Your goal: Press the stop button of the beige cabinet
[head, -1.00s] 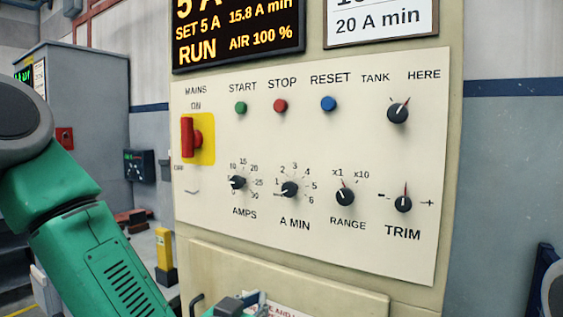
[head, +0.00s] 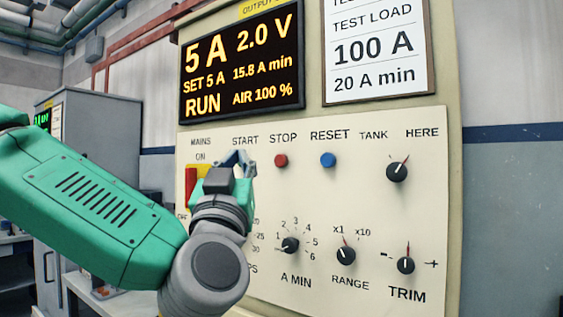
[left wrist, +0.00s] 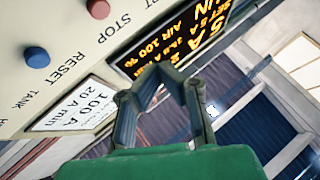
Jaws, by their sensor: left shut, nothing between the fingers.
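The beige cabinet (head: 448,190) faces me with a pale control panel (head: 375,215). Its red stop button (head: 281,160) sits under the STOP label, between the start label and the blue reset button (head: 328,160). In the left wrist view the stop button (left wrist: 98,9) is at the top left edge. My left gripper (head: 239,158) is shut and empty, just left of the stop button in the head view, hiding the start button. In the left wrist view its fingertips (left wrist: 158,70) meet in front of the display; contact with the panel cannot be told. My right gripper is not in view.
The lit display (head: 240,65) reads RUN, 5 A and 2.0 V. The red mains switch (head: 191,185) is partly behind my left gripper. Black knobs, such as the tank knob (head: 397,172), stick out of the panel. A grey cabinet (head: 95,130) stands behind at left.

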